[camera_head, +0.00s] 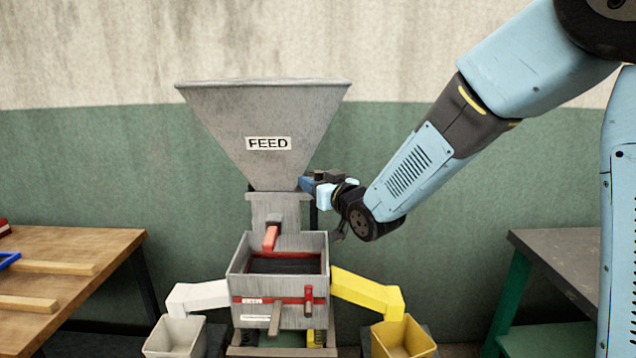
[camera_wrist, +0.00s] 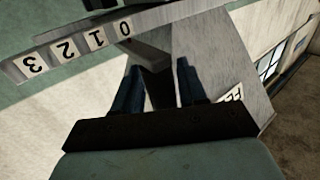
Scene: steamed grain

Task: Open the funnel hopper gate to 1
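The grey funnel hopper (camera_head: 265,125), labelled FEED, stands in the middle of the head view. My gripper (camera_head: 306,184) is at the right side of its neck. In the wrist view, a scale plate (camera_wrist: 75,52) reads 0, 1, 2 and 3, with a small red mark by the 0. A dark grey gate handle (camera_wrist: 153,68) projects beside the 0 end. My two blue fingers (camera_wrist: 158,85) are spread on either side of the handle, with a gap showing, so the gripper looks open around it. The gate itself is hidden.
A grey box (camera_head: 280,318) with red trim is below the hopper, with a white chute (camera_head: 198,296) and a yellow chute (camera_head: 366,291) above bins. A wooden table (camera_head: 75,265) is at left, a grey-topped bench (camera_head: 570,258) at right.

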